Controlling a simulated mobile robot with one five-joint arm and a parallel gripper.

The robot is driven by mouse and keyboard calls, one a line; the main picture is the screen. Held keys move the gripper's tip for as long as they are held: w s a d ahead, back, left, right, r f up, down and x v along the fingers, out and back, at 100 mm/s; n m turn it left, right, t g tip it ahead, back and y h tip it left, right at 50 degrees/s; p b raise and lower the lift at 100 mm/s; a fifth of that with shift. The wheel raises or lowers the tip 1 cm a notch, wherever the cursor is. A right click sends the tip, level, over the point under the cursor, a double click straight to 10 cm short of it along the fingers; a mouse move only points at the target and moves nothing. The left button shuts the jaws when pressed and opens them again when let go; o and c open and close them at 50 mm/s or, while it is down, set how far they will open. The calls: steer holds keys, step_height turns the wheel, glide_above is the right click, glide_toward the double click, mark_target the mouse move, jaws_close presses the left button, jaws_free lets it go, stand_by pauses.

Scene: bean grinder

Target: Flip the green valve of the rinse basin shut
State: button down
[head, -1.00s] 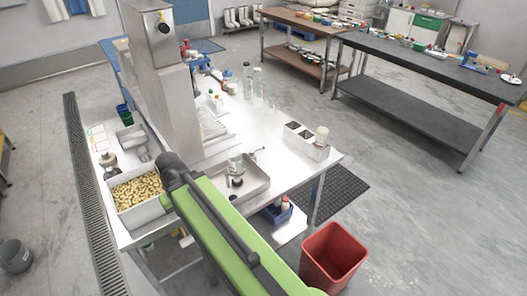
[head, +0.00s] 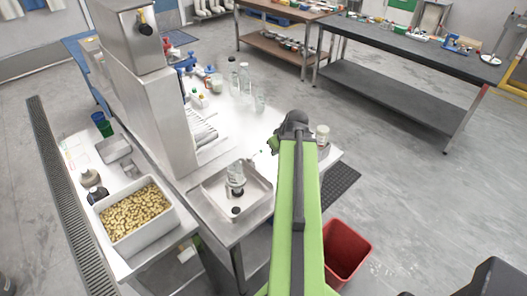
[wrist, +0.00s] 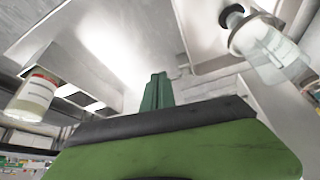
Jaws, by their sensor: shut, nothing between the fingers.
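The rinse basin (head: 262,205) is a shallow metal tray at the front of the bench, with a clear glass vessel (head: 236,172) standing in it. In the wrist view the vessel (wrist: 265,45) is at upper right. My gripper (wrist: 157,90) shows there as dark green fingers pressed together, with nothing between them. In the head view my arm's end is right of and beyond the basin. A small green bit beside it could be the valve or my gripper; I cannot tell. The valve's lever position is not readable.
A white tub of beans (head: 135,214) stands left of the basin. A jar (head: 322,134) stands just right of my arm; it shows at left in the wrist view (wrist: 38,95). Clear bottles (head: 244,80) stand farther back. A red bin (head: 345,250) is on the floor.

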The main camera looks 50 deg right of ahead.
mark_target(257, 154)
steer(key=b+x, duration=1)
steer(key=x, duration=0.1)
steer(key=shift+s+d+f, duration=0.2)
steer(key=shift+d+f, duration=0.1)
steer(key=shift+d, duration=0.05)
steer(key=w+r+p, duration=0.1)
steer(key=w+r, duration=0.1)
steer(key=w, duration=0.1)
steer(key=shift+d+r+p, duration=0.1)
steer(key=shift+d+p, duration=0.3)
steer(key=shift+w, duration=0.3)
